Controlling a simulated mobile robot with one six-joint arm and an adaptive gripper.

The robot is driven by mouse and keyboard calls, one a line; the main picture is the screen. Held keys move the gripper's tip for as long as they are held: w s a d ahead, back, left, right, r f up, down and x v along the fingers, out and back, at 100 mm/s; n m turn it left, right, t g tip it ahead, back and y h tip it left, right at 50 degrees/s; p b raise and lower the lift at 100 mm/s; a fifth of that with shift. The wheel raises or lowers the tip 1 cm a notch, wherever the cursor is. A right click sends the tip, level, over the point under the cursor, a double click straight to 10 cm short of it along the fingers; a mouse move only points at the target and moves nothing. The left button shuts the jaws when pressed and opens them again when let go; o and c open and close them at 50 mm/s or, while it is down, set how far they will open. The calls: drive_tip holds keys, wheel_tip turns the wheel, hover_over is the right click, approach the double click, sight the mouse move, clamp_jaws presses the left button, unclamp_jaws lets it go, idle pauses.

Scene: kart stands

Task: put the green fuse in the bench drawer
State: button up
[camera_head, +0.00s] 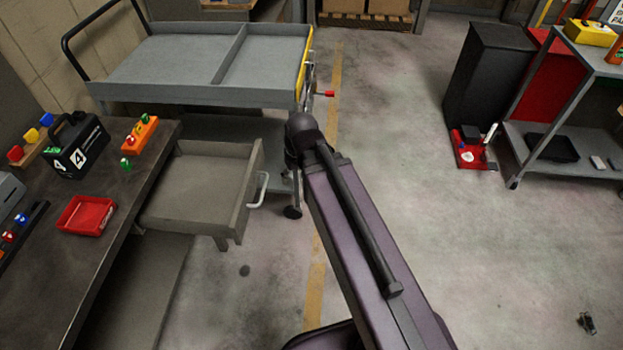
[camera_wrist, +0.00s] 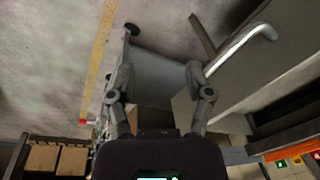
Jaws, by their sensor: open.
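A small green fuse (camera_head: 125,164) stands on the dark workbench, just in front of the orange rack (camera_head: 139,133). More green also shows on the rack; the caps are too small to tell apart surely. The bench drawer (camera_head: 188,217) is pulled out and its visible inside is empty. Its pale handle (camera_head: 261,190) faces right; it also shows in the wrist view (camera_wrist: 240,45). My gripper (camera_wrist: 160,70) is open and empty, in the air beside the drawer, over the cart's side. In the head view it is mostly hidden by my arm.
A red tray (camera_head: 86,215) and a black box marked 4 (camera_head: 78,146) stand on the bench. A grey cart (camera_head: 195,95) is behind the drawer. A black cabinet (camera_head: 487,80) and a shelf (camera_head: 560,150) stand right. The floor between is mostly clear.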

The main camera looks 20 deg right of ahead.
drive_tip(key=d, duration=0.1)
drive_tip(key=s+d+m+h, duration=0.1)
drive_tip(key=d, duration=0.1)
drive_tip(key=s+d+m, duration=0.1)
drive_tip(key=shift+s+d+f+g, duration=0.1)
drive_tip(key=shift+s+d+g, duration=0.1)
drive_tip(key=shift+g, duration=0.2)
drive_tip(key=shift+w, duration=0.1)
drive_tip(key=shift+c, duration=0.4)
